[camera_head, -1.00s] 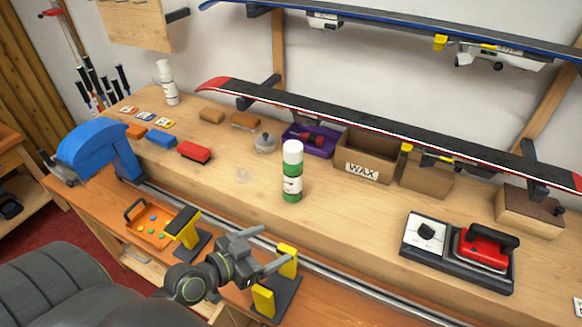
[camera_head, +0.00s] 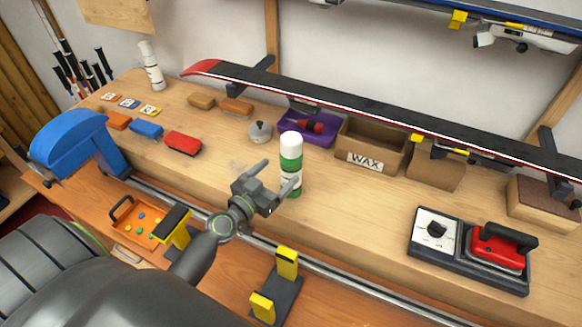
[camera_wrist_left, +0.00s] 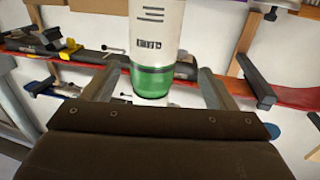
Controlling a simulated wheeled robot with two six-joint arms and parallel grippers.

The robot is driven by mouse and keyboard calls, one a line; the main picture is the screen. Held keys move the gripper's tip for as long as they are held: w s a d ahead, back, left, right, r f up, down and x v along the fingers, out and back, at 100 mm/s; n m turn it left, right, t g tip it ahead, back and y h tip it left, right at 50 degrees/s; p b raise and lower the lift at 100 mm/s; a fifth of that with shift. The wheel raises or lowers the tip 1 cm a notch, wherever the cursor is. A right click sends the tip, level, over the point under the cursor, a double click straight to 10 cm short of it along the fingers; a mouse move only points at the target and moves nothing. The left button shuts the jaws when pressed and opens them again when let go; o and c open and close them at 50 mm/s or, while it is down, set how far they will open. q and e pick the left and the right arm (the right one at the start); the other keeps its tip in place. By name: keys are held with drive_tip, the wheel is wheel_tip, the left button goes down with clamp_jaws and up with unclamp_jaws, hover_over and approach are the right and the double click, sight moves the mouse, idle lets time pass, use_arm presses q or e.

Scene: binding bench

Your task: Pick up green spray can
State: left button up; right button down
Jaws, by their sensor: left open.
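The green spray can (camera_head: 291,163) stands upright on the bench, with a white cap and a white label band. My left gripper (camera_head: 280,174) is open just in front and to the left of it, its fingers pointing at the can and covering part of its lower body. In the left wrist view the can (camera_wrist_left: 153,82) shows large between the two spread fingers (camera_wrist_left: 155,86); I cannot tell how deep it sits between them. Neither finger is visibly closed on it. My right gripper is not in view.
A purple tray (camera_head: 291,136) and a wax box (camera_head: 399,157) stand behind the can. A ski (camera_head: 400,124) runs across above them. A red iron (camera_head: 497,249) sits on its base at right. A yellow-jawed clamp (camera_head: 284,281) is at the front.

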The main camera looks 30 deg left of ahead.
sight(295, 161)
use_arm(q)
drive_tip(key=shift+w+d+r, duration=0.1)
drive_tip(key=shift+w, duration=0.6)
drive_tip(key=shift+w+d, duration=0.15)
drive_tip(key=shift+w, duration=0.35)
drive_tip(key=w, duration=0.2)
drive_tip(key=w+d+p, duration=0.1)
drive_tip(key=w, duration=0.1)
drive_tip(key=shift+w+d+p, duration=0.2)
drive_tip(key=shift+p, duration=0.1)
drive_tip(key=shift+w, duration=0.35)
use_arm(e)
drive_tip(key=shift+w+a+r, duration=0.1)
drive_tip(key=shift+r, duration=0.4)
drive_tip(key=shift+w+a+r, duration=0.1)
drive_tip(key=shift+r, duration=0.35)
use_arm(q)
drive_tip(key=shift+s, duration=0.1)
drive_tip(key=c, duration=1)
drive_tip(key=shift+c, duration=0.3)
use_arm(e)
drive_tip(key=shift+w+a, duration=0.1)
